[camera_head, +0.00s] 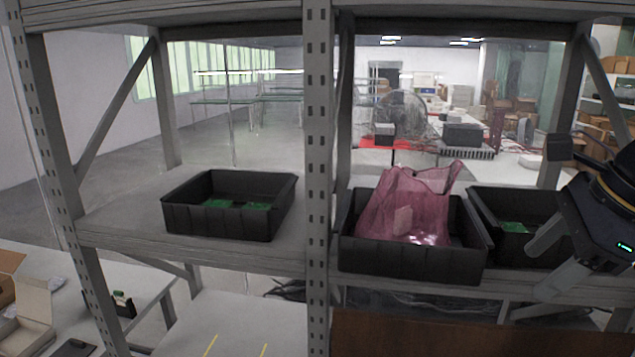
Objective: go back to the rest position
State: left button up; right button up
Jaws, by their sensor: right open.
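My right gripper (553,258) is at the right edge of the head view, in front of the right black bin (482,218). Its two grey fingers are apart with nothing between them, and it hides part of that bin. My left gripper is not in view.
A metal shelf (130,226) with a central upright post (318,180) is in front of me. A black bin (228,225) with green items is on the left. A middle bin (410,262) holds a pink translucent bag (400,205). Open boxes (35,310) lie lower left.

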jog(key=s+a+f+n+b, duration=0.1)
jog(key=s+f+n, duration=0.3)
jog(key=f, duration=0.6)
jog(key=s+a+f+n+t+b, duration=0.1)
jog(key=s+a+f+n, duration=0.3)
jog(key=f+n, duration=0.5)
jog(key=s+a+f+n+t+b, duration=0.1)
jog(key=s+a+f+n, duration=0.2)
jog(key=f, duration=0.9)
jog(key=s+n, duration=0.2)
jog(key=n, duration=0.2)
jog(key=shift+y, duration=0.3)
